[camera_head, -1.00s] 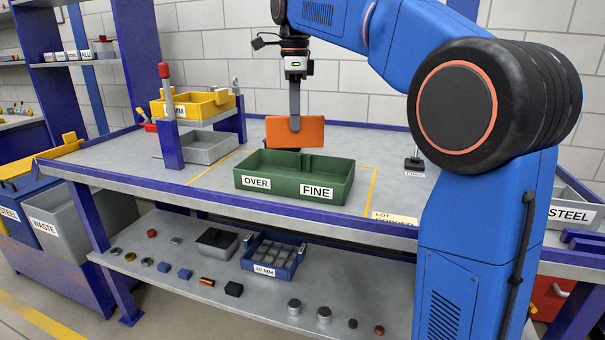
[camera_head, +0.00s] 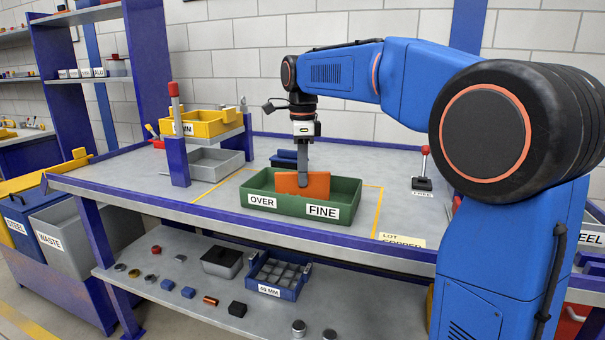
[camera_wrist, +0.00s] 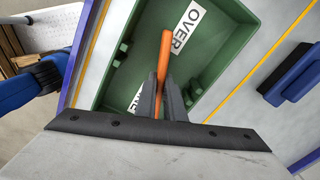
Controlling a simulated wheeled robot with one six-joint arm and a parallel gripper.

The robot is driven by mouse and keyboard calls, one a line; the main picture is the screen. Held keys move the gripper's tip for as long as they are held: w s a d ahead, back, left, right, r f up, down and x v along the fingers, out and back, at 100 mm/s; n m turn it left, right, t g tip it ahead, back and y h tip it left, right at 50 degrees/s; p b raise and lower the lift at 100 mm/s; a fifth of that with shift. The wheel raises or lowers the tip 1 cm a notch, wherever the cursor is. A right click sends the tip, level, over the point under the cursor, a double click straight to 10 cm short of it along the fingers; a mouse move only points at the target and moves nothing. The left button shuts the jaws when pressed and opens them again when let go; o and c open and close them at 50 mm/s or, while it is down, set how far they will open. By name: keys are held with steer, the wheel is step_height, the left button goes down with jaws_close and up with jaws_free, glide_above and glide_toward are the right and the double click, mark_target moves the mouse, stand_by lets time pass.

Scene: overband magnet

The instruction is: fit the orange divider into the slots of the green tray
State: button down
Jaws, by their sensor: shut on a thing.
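The green tray (camera_head: 338,208) sits on the bench with OVER and FINE labels. My gripper (camera_head: 303,182) is shut on the orange divider (camera_head: 290,184), which is upright at the tray's middle, its lower part hidden behind the front wall. In the wrist view, the fingers of my gripper (camera_wrist: 161,100) pinch the thin divider (camera_wrist: 165,50) over the green tray (camera_wrist: 232,45). Slot ribs (camera_wrist: 122,52) show on the inner walls. The divider looks turned away from the line between the ribs, not seated in them. Whether it touches the floor, I cannot tell.
A dark blue block (camera_head: 286,160) lies behind the tray. A red-knobbed lever (camera_head: 423,175) stands to the right. A grey bin (camera_head: 215,163) under a yellow bin (camera_head: 205,124) stands at left.

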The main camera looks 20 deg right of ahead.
steer(key=c, duration=1.8)
jaws_free()
steer(key=shift+c, duration=0.2)
step_height(320, 180, up, 12)
